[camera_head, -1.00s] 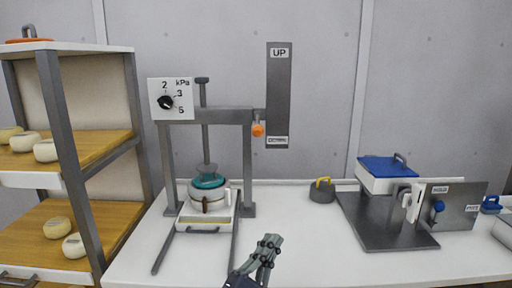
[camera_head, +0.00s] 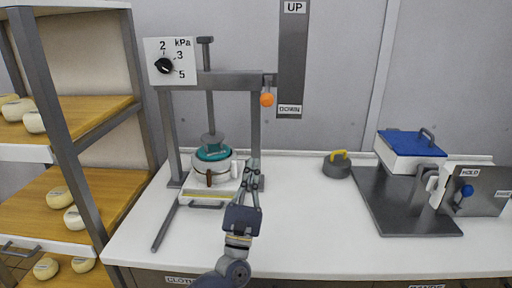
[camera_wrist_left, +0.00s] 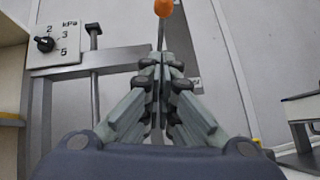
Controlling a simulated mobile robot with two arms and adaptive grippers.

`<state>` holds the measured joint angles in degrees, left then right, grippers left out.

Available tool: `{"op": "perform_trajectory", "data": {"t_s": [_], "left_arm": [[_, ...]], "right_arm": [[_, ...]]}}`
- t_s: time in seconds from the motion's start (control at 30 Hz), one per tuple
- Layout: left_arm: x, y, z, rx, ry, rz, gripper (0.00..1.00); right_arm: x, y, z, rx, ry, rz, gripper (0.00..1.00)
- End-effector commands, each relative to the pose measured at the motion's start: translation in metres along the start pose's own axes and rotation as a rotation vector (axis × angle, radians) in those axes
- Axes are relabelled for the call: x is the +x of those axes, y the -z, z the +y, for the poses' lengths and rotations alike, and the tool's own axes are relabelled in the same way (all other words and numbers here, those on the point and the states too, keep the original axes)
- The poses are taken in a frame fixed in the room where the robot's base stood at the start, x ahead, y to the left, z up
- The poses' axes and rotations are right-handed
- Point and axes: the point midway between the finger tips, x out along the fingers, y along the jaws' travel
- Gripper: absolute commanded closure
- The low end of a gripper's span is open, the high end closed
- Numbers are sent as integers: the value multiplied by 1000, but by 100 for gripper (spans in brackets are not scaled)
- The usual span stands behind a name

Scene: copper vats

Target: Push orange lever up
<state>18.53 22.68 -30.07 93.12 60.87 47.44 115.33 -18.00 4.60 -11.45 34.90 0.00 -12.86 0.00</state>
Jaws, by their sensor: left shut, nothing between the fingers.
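The orange lever knob (camera_head: 267,99) sits low on the dark vertical plate (camera_head: 292,60), near its DOWN label; the UP label is at the plate's top. In the left wrist view the orange knob (camera_wrist_left: 163,8) shows at the top edge, beyond my fingertips. My left gripper (camera_head: 252,164) is shut and empty, pointing up in front of the press, below the knob and apart from it. In the left wrist view its fingers (camera_wrist_left: 160,62) are closed together. My right gripper is not in view.
The press frame (camera_head: 215,80) with a kPa dial (camera_head: 164,66) stands over a teal-lidded pot (camera_head: 212,165). A shelf with cheeses (camera_head: 62,200) is at left. A grey weight (camera_head: 336,167) and a blue-topped device (camera_head: 410,146) stand at right. The front table middle is clear.

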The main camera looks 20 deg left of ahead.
Motion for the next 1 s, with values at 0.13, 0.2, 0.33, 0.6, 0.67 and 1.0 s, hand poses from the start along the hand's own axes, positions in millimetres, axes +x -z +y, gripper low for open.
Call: {"op": "perform_trajectory", "data": {"t_s": [0.13,0.2,0.33,0.6,0.67,1.0], "left_arm": [[31,-4,1,1,-1,-3,100],[47,-4,2,1,-2,-3,100],[76,-4,1,2,-1,-3,100],[111,-22,1,-1,0,0,100],[114,-25,1,0,0,0,100],[118,-28,0,1,0,1,100]], "right_arm": [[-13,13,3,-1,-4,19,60],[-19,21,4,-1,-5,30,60],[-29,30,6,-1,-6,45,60],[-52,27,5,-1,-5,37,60],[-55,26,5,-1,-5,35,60],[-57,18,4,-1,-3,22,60]]}}
